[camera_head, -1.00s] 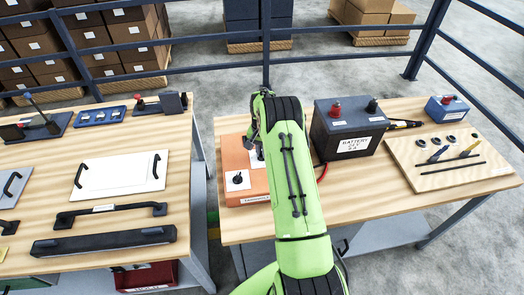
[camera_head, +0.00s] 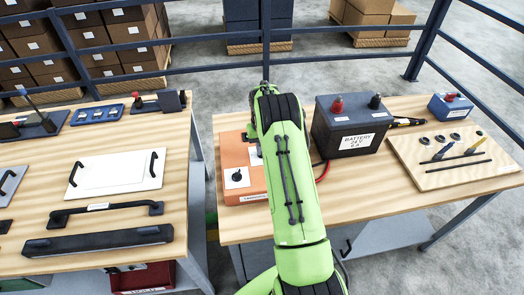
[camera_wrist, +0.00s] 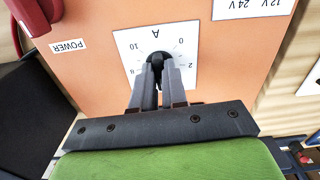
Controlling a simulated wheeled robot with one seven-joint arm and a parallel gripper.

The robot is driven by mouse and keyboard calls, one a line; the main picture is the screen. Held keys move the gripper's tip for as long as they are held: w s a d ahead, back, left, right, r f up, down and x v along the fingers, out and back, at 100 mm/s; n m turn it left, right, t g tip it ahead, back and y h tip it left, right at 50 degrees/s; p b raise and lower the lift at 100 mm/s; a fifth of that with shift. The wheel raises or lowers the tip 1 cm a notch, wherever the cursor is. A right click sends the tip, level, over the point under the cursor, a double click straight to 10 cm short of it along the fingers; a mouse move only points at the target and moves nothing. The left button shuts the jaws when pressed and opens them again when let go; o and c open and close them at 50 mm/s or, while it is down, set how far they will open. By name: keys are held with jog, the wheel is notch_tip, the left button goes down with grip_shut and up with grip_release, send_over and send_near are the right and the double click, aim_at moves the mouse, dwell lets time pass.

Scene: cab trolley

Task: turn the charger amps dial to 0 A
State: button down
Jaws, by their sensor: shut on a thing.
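The orange charger box (camera_head: 247,188) stands on the right-hand table, partly covered by my arm. In the wrist view its orange face (camera_wrist: 95,75) bears a white amps scale (camera_wrist: 124,38), marked A, with 10, 0 and 2 readable. The dark dial knob (camera_wrist: 156,58) sits at the middle of the scale. My gripper (camera_wrist: 157,68) is shut on the knob, one finger on each side. The fingers cover part of the scale, and I cannot read where the knob points. My gripper is hidden behind my arm in the head view.
A black battery (camera_head: 349,128) stands just right of my arm. A wooden board with tools (camera_head: 455,178) lies farther right. The wrist view shows a POWER label (camera_wrist: 69,46), a red part (camera_wrist: 36,14) and a 12V/24V label (camera_wrist: 252,8). A second table (camera_head: 185,150) stands left, across a gap.

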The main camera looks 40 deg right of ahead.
jog(key=n+b, duration=0.1)
jog(key=n, duration=0.2)
jog(key=shift+n, duration=0.4)
jog(key=n+b, duration=0.1)
jog(key=n, duration=0.2)
jog(key=shift+n, duration=0.3)
jog(key=n+b, duration=0.1)
jog(key=n, duration=0.5)
jog(key=shift+b, duration=0.4)
jog(key=n+b, duration=0.1)
jog(key=n, duration=0.5)
jog(key=shift+n+b, duration=0.3)
jog(key=shift+b, duration=0.05)
jog(key=n+b, duration=0.1)
jog(key=n, duration=0.5)
jog(key=shift+b, duration=0.3)
jog(key=c, duration=1.2)
grip_release()
jog(key=shift+o, duration=0.2)
jog(key=shift+r, duration=0.1)
